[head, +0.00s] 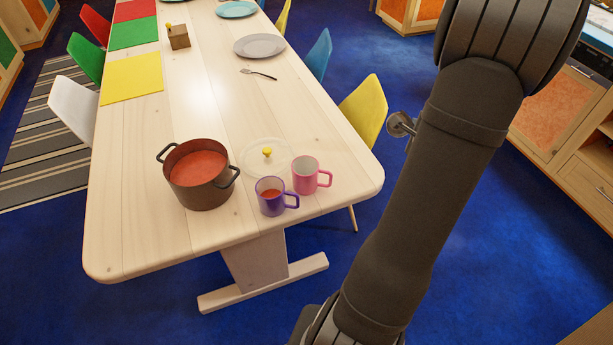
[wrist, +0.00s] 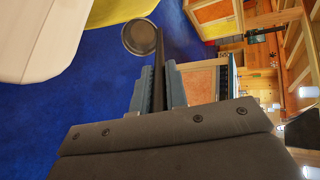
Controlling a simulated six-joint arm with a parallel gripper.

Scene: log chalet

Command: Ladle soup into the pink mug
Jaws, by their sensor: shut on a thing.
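The pink mug (head: 306,176) stands upright on the wooden table near its front right corner; no soup shows in it. The brown pot (head: 203,192) to its left holds red soup (head: 198,168). In the wrist view my gripper (wrist: 158,82) is shut on the dark handle of a ladle (wrist: 140,38). The ladle's round grey bowl also shows in the head view (head: 400,124), off the table's right side; no red soup shows on it. My gripper is hidden behind my arm in the head view.
A purple mug (head: 270,197) with red soup inside stands between the pot and the pink mug. A clear lid with a yellow knob (head: 267,153) lies behind the mugs. A yellow chair (head: 365,108) stands at the table's right side, near the ladle. A fork (head: 258,73) and grey plate (head: 259,46) lie farther back.

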